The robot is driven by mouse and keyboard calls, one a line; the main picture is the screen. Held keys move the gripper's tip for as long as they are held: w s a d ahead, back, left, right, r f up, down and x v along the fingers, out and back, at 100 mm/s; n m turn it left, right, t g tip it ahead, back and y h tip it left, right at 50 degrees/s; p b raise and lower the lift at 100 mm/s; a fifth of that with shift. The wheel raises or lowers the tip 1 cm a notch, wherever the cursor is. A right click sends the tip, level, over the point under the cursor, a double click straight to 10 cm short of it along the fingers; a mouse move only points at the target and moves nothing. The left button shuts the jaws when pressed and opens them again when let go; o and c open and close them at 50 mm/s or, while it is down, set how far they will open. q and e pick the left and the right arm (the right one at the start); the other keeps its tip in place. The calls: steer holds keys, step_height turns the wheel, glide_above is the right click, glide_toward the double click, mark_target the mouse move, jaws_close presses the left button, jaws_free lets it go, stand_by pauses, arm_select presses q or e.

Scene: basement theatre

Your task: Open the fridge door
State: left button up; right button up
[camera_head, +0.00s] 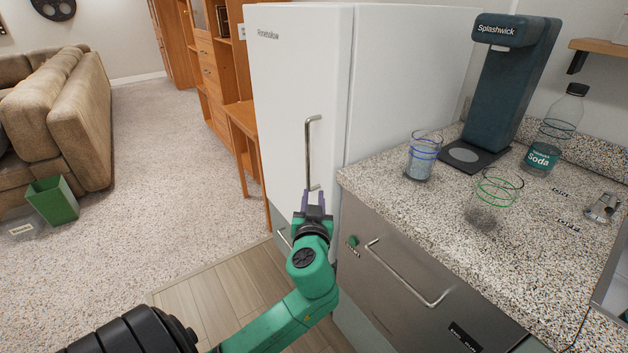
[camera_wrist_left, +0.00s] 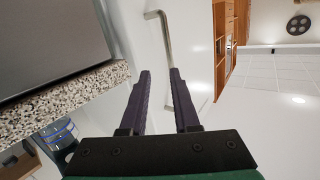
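The white fridge (camera_head: 295,75) stands in the middle of the head view, and its door looks shut. A vertical metal bar handle (camera_head: 308,150) is on the door's front. My left gripper (camera_head: 314,196) is at the handle's lower end, with its fingers pointing at the door. In the left wrist view the two dark fingers (camera_wrist_left: 160,75) are apart, with nothing gripped between them. The handle (camera_wrist_left: 166,38) runs down to the right fingertip there. I cannot tell whether the bar touches that finger. My right gripper is not in view.
Right of the fridge is a speckled counter (camera_head: 400,205) over a grey drawer front (camera_head: 390,270). It bears two glasses, a soda bottle (camera_head: 556,135) and a dark drinks machine (camera_head: 505,85). A wooden cabinet (camera_head: 225,75) stands left of the fridge.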

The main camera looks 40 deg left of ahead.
arm_select(q)
steer(key=n+y, duration=0.1)
steer(key=n, duration=0.1)
glide_toward(308, 156)
steer(key=shift+t, duration=0.3)
steer(key=p+x, duration=0.2)
steer(key=x, duration=0.8)
steer(key=shift+s+a+f+p, duration=0.1)
steer(key=shift+p, duration=0.2)
steer(key=shift+w+a+f, duration=0.1)
steer(key=shift+w+a, duration=0.15)
steer(key=shift+w, duration=0.05)
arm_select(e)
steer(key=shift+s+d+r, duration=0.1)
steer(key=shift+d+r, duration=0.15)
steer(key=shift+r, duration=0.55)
arm_select(q)
jaws_close()
steer(key=shift+m, duration=0.3)
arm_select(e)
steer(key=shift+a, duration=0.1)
